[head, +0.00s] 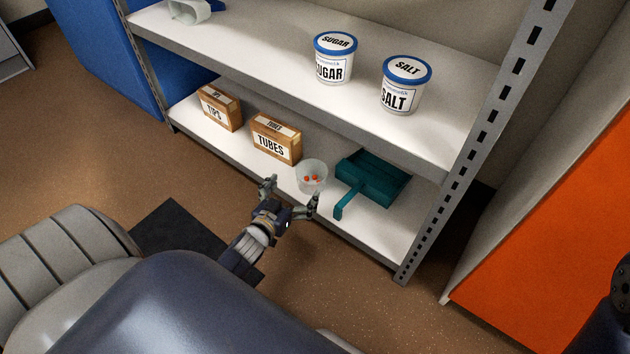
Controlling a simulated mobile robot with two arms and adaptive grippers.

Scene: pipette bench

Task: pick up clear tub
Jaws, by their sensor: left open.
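The clear tub (312,176) stands on the lower shelf (383,232), near its front edge. It is see-through, and a few small orange-red things show inside it. My left gripper (292,190) is open in front of the tub, with its two fingers spread and pointing toward the shelf. One finger is left of the tub and the other overlaps the tub's lower right in the picture. I cannot tell whether either finger touches it. My right gripper is not in view.
A TUBES box (275,141) stands left of the tub, with a TIPS box (219,109) further left. A teal dustpan (372,180) lies close on the right. SUGAR (331,70) and SALT (401,96) tubs stand on the upper shelf (262,55), above the lower one.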

